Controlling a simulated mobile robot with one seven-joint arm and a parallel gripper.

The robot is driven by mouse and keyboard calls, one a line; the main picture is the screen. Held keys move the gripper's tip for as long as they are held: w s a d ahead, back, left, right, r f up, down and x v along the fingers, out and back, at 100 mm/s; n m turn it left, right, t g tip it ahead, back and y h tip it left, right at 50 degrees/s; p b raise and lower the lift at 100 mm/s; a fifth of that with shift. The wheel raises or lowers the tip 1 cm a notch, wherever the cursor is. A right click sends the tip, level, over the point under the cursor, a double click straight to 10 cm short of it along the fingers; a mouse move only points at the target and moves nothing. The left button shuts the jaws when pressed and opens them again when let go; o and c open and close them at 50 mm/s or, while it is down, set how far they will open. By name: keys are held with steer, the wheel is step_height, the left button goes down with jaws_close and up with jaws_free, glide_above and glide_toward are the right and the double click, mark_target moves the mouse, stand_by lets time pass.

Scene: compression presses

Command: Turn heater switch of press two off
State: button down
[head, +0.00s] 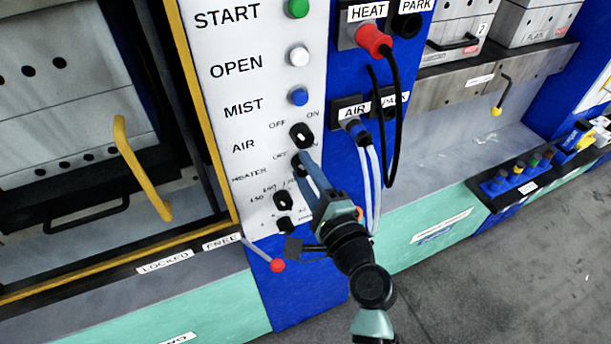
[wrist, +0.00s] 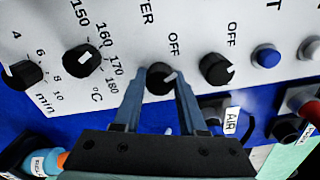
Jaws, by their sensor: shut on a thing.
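The heater switch (wrist: 160,78) is a round black knob with a white mark on the white control panel (head: 248,120). The word OFF is printed beside it in the wrist view. My gripper (wrist: 159,84) has its two blue fingers on either side of this knob and is shut on it. In the head view my gripper (head: 304,164) reaches up to the panel from the lower right and hides much of the heater switch (head: 297,160). I cannot tell for sure which setting its mark points at.
The black air switch (head: 302,134) sits just above the heater switch. The temperature knob (head: 283,200) and a smaller timer knob (head: 285,225) are below. A red-tipped lever (head: 278,265) sticks out at lower left of my gripper. Hoses (head: 372,180) hang close at its right.

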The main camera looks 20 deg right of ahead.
stand_by(0.4)
steer(key=shift+c, duration=2.3)
jaws_free()
steer(key=s+b, duration=0.4)
steer(key=s, duration=0.9)
steer(key=shift+d, duration=0.2)
